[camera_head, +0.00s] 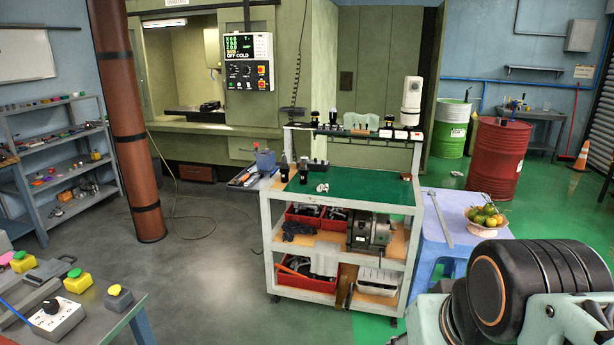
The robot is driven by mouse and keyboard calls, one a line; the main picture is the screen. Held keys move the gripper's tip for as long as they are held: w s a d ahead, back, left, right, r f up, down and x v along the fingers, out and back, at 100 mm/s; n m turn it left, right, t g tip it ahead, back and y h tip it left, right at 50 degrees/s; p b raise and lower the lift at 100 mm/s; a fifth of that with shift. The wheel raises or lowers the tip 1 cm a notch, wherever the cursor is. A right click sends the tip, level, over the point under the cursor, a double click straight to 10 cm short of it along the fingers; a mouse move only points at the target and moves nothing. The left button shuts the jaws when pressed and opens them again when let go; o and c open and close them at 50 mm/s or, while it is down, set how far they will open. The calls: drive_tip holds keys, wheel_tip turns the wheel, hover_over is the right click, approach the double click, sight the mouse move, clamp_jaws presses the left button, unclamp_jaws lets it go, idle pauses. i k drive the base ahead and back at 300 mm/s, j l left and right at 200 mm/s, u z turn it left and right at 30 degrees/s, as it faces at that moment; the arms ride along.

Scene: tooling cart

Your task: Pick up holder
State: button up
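The tooling cart (345,187) stands in the middle of the view, with a green top. Two dark upright pieces that look like tool holders stand at the left of its top: one holder (284,168) near the left edge and another holder (303,172) just right of it. Similar dark pieces (333,116) stand on the raised rear rail. I cannot tell which one the task calls the holder. Part of my arm shows at the lower right, well apart from the cart; my gripper is not in view.
A small white object (322,187) lies on the green top. A blue stool (440,247) with a fruit bowl (487,229) stands right of the cart. A table with button boxes (77,281) is at lower left. Floor between that table and the cart is clear.

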sight(303, 171)
drive_tip(key=i+j+u, duration=0.1)
drive_tip(key=i+j, duration=0.9)
drive_tip(key=k+j, duration=0.05)
drive_tip(key=j, duration=0.05)
